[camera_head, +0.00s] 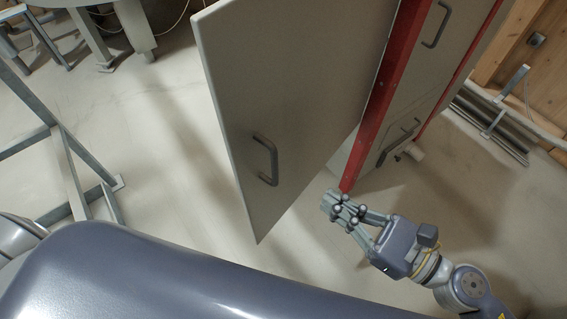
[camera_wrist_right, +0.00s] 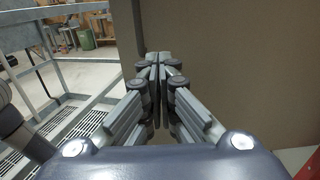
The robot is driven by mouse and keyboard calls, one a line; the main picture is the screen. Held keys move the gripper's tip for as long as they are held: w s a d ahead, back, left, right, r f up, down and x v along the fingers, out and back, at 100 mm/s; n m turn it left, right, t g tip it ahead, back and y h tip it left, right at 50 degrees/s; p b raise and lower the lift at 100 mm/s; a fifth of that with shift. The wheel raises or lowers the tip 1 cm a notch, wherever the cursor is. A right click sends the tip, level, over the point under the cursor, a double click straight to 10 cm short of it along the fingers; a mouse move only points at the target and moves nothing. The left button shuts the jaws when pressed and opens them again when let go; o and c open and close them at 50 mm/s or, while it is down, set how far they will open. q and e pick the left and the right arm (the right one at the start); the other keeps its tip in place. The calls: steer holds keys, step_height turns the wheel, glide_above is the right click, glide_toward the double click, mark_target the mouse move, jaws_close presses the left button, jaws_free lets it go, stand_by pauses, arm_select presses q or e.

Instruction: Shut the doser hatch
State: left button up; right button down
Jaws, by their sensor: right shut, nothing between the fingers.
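The doser hatch, a beige panel (camera_head: 290,90) with a dark bar handle (camera_head: 266,158), stands swung open from a red-edged cabinet (camera_head: 385,90). My right gripper (camera_head: 332,204) is shut and empty. It is near the foot of the red frame edge, to the right of the hatch's lower part in the head view. In the right wrist view my fingertips (camera_wrist_right: 158,62) are together, and a beige panel surface (camera_wrist_right: 240,60) fills the right side beyond them. Whether they touch it I cannot tell. My left gripper is not in view.
More cabinet doors with dark handles (camera_head: 436,24) stand to the right. Grey metal frames (camera_head: 70,165) stand on the left, and a metal rack (camera_head: 490,122) lies by the wooden wall at right. The pale floor (camera_head: 165,130) left of the hatch is clear.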

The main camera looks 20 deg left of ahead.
steer(key=p+x, duration=0.5)
steer(key=x, duration=0.6)
steer(key=shift+w+a+p, duration=0.15)
steer(key=shift+a+p, duration=0.2)
steer(key=shift+p, duration=0.05)
steer(key=shift+a+r, duration=0.1)
